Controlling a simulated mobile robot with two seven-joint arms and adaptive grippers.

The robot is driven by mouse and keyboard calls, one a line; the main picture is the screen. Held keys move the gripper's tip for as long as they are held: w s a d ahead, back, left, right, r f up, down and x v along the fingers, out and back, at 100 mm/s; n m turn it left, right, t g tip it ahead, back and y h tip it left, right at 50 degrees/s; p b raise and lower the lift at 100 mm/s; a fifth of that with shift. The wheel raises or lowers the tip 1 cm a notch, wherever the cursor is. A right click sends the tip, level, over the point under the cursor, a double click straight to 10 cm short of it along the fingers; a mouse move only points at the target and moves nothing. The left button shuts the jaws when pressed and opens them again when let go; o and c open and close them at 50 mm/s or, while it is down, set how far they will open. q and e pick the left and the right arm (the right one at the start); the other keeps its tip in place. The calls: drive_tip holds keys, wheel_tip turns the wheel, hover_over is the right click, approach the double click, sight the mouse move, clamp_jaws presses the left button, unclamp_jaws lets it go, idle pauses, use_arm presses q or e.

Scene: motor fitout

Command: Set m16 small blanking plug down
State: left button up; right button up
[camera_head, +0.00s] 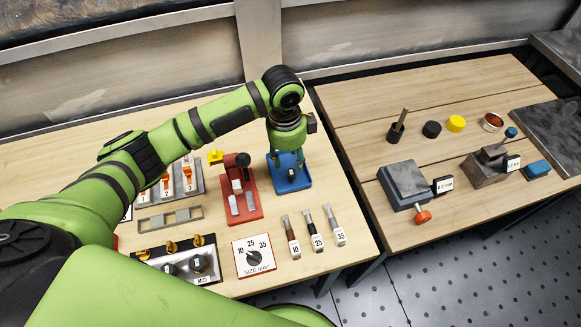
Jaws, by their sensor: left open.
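My left gripper (288,162) is open and points down over a blue stand (290,182) near the middle of the left table. Its fingers stand on either side of a small dark piece on the stand. I cannot tell whether that piece is the M16 small blanking plug, or whether the fingers touch it. A plate (155,252) marked M25, with dark round parts and brass-coloured pieces, lies at the front left, partly hidden by my arm. My right gripper is not in view.
A red fixture (241,205) with a black-knobbed lever stands just left of the blue stand. A size dial (254,257) and several marked cable ends (312,232) lie in front. The right table holds a grey vise block (405,180) and a yellow cap (456,124).

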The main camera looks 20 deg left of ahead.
sight(288, 173)
use_arm(q)
wheel_tip(288, 173, up, 6)
drive_tip(key=shift+a+b, duration=0.15)
drive_tip(key=shift+b, duration=0.2)
drive_tip(key=shift+s, duration=0.15)
